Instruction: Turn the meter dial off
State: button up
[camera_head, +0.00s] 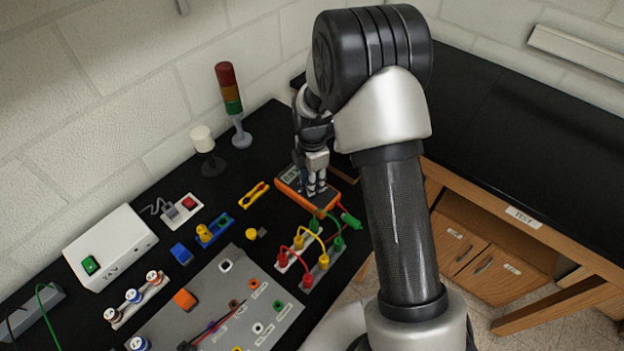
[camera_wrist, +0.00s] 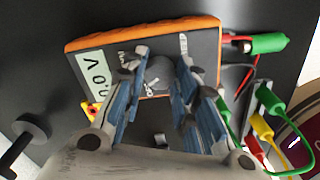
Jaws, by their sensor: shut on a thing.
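The meter (camera_head: 289,177) has an orange case and lies on the black bench; it also shows in the wrist view (camera_wrist: 112,62). Its display (camera_wrist: 92,76) seems to read 0.0 V. The round grey dial (camera_wrist: 159,73) is in the middle of its dark face. My gripper (camera_wrist: 163,64) points down over the meter with a fingertip on each side of the dial, shut on it. In the head view, my gripper (camera_head: 317,188) hides the dial. The exact dial setting is too small to tell.
Red and green plugs (camera_wrist: 267,43) with leads sit at the meter's end. Coloured jumper leads (camera_head: 311,240) stand close in front. A signal tower (camera_head: 232,100) and a white-topped knob post (camera_head: 204,144) stand behind to the left. The right bench (camera_head: 530,120) is clear.

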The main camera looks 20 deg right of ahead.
jog(key=n, duration=0.6)
dwell(0.6)
jog(key=o, duration=1.1)
jog(key=shift+r, duration=0.1)
notch_tip(320, 180, up, 12)
jog(key=shift+f, duration=0.1)
dwell(0.3)
